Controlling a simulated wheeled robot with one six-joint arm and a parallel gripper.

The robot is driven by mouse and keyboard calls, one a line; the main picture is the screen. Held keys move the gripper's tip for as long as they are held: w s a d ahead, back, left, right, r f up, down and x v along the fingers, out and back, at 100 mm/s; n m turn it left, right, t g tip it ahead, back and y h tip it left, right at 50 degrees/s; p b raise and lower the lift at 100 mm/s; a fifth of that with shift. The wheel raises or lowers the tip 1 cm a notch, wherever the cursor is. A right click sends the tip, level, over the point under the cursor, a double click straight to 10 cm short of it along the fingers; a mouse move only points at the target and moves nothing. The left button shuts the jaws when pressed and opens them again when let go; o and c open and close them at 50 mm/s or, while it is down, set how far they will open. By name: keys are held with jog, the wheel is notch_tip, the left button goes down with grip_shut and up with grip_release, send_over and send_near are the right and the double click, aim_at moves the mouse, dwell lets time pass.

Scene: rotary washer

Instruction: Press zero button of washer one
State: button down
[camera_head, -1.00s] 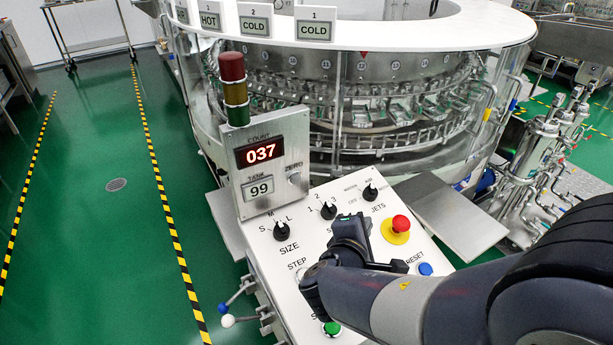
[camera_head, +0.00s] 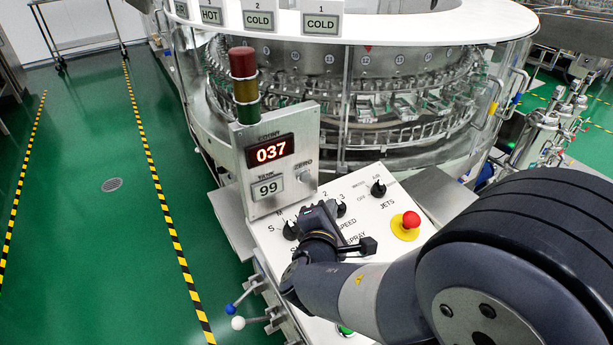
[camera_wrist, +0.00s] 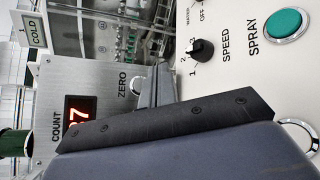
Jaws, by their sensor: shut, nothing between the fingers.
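The upright silver count box (camera_head: 242,160) stands at the back left of the white control panel (camera_head: 372,250). Its red display reads 037. The small silver ZERO button (camera_head: 303,178) is under the word ZERO, right of the TANK 99 display. In the wrist view the ZERO button (camera_wrist: 136,86) is partly visible beside my fingers. My gripper (camera_head: 322,210) is shut and empty, over the panel in front of the count box, below the button in the picture. In the wrist view my gripper (camera_wrist: 158,82) appears close to the button; I cannot tell whether they touch.
A red-yellow-green light tower (camera_head: 244,88) rises behind the count box. Selector knobs, a red emergency button (camera_head: 410,219) and a green SPRAY button (camera_wrist: 286,24) are on the panel. The round washer (camera_head: 360,105) stands behind. Open green floor lies left.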

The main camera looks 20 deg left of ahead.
aim_at(305, 177)
jog(key=w+a, duration=0.4)
jog(key=a, duration=0.1)
jog(key=shift+w+a+p, duration=0.15)
jog(key=shift+w+p, duration=0.15)
jog(key=shift+p, duration=0.15)
jog(key=shift+w+a+f, duration=0.1)
dwell(1.7)
jog(key=shift+w+a+b, duration=0.2)
jog(key=shift+a+b, duration=0.05)
jog(key=shift+b, duration=0.1)
jog(key=shift+w+a, duration=0.25)
jog(key=shift+a, duration=0.05)
dwell(0.6)
jog(key=shift+s+d+b, duration=0.1)
jog(key=shift+b, duration=0.25)
jog(key=shift+s+d+b, duration=0.45)
jog(key=shift+d, duration=0.1)
